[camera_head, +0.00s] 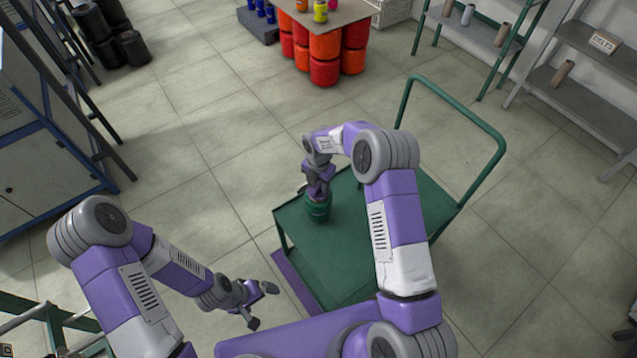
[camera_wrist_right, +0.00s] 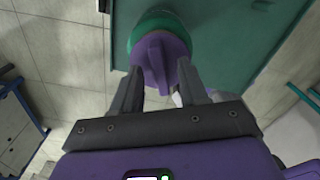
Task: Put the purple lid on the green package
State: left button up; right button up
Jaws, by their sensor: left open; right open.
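The green package (camera_head: 319,210) stands on the green cart near its left edge; it also shows at the top of the right wrist view (camera_wrist_right: 160,19). The purple lid (camera_wrist_right: 172,46), with a raised grip on top, sits over the green package and looks seated on it; I cannot tell if it is fully down. My right gripper (camera_wrist_right: 158,78) is open, its fingers on either side of the lid's grip. In the head view my right gripper (camera_head: 318,180) is above the package and hides most of the lid. My left gripper (camera_head: 262,306) is open and empty, left of the cart.
The green cart (camera_head: 350,262) has a bare top around the package and a tubular handle (camera_head: 480,122) at its far right. Grey shelves (camera_head: 590,70) stand at the right, a blue-framed cabinet (camera_head: 50,150) at the left. Red-orange spools (camera_head: 325,60) stand at the back.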

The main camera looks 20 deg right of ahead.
jog(key=shift+r, duration=0.1)
notch_tip(320, 180, up, 7)
jog(key=shift+r+p, duration=0.2)
jog(key=shift+p, duration=0.2)
